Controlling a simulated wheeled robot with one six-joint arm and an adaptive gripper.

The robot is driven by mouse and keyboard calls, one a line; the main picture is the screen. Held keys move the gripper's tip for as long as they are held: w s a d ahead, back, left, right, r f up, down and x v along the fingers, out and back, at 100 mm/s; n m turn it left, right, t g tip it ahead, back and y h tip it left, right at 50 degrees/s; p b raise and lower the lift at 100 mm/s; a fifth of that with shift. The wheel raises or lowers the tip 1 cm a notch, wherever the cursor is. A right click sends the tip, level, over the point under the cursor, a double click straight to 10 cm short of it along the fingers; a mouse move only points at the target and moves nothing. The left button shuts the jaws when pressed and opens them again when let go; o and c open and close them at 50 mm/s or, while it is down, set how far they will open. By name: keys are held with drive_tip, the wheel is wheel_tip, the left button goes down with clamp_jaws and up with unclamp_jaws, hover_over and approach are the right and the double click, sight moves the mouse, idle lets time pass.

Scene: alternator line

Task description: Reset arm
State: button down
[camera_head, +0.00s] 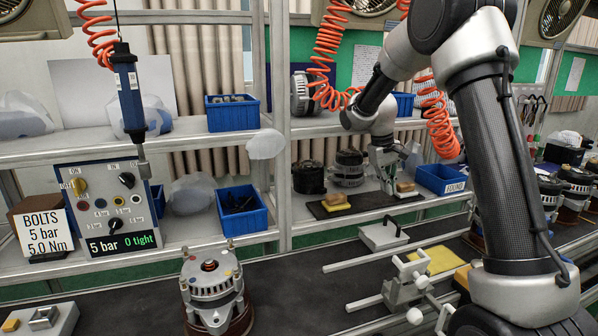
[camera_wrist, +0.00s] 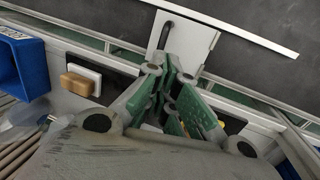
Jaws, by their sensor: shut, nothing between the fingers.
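My gripper (camera_head: 383,178) hangs at the end of my bent arm in the head view, in front of the middle shelf near a dark mat (camera_head: 362,203). In the wrist view my gripper (camera_wrist: 174,75) has its green-padded fingers together, with nothing held between them. A tan block on a white pad (camera_head: 405,189) shows just right of the gripper in the head view. In the wrist view the tan block (camera_wrist: 77,83) lies left of the fingers, apart from them. Part of the mat is hidden behind the gripper.
A blue bin (camera_head: 440,180) stands right of the gripper. A plate with a handle (camera_head: 383,236) lies below it on the dark bench. An alternator (camera_head: 212,283) stands at front left. Orange coiled hoses (camera_head: 328,50) hang near my arm. A yellow sponge (camera_head: 335,203) lies on the mat.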

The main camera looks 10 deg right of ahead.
drive_tip(key=s+r+t+y, duration=0.1)
drive_tip(key=s+r, duration=0.3)
drive_tip(key=s, duration=0.8)
drive_tip(key=s+a+r+m+t+y, duration=0.1)
drive_tip(key=s+r, duration=0.3)
drive_tip(key=s, duration=0.8)
drive_tip(key=s+a+r+m+t, duration=0.1)
drive_tip(key=s+r+t, duration=0.1)
drive_tip(key=s, duration=0.9)
drive_tip(key=shift+s+r+y, duration=0.4)
drive_tip(key=shift+r, duration=0.5)
